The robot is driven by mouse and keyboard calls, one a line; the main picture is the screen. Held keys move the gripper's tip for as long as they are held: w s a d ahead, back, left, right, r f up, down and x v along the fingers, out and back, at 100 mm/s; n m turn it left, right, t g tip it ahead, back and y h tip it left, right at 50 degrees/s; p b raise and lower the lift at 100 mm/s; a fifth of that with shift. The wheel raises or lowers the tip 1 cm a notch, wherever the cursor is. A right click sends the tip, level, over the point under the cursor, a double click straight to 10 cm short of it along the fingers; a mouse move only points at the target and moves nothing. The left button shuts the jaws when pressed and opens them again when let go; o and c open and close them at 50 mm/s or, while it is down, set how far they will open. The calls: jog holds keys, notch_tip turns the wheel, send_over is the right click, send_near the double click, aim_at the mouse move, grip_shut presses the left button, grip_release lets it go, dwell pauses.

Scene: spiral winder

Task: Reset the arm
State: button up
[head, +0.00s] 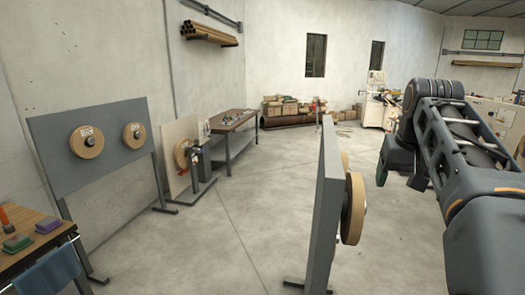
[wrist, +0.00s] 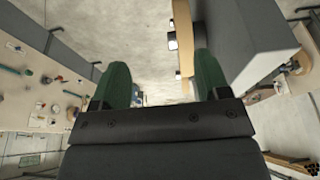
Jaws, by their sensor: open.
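My arm reaches in from the right of the head view. My gripper (head: 382,178) hangs small and partly hidden under the wrist, with a bit of green finger showing.
A second grey panel (head: 95,165) with two tan rolls stands at the left. A wooden table (head: 30,245) with coloured blocks is at the near left. A workbench (head: 232,122) and boxes (head: 285,107) stand farther back. The middle floor is clear.

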notch_tip(320, 180, down, 10)
jog(key=a, duration=0.2)
jog(key=s+a+f+n+b, duration=0.1)
jog(key=s+a+f, duration=0.4)
jog(key=s+f, duration=0.1)
jog(key=s+a+f+n+t+b, duration=0.1)
jog(key=s+a+f, duration=0.4)
jog(key=f, duration=0.4)
jog(key=shift+s+a+f+n+t+y, duration=0.25)
jog(key=shift+s+f+n+t+y, duration=0.05)
jog(key=shift+s+n+y, duration=0.1)
jog(key=shift+c, duration=0.3)
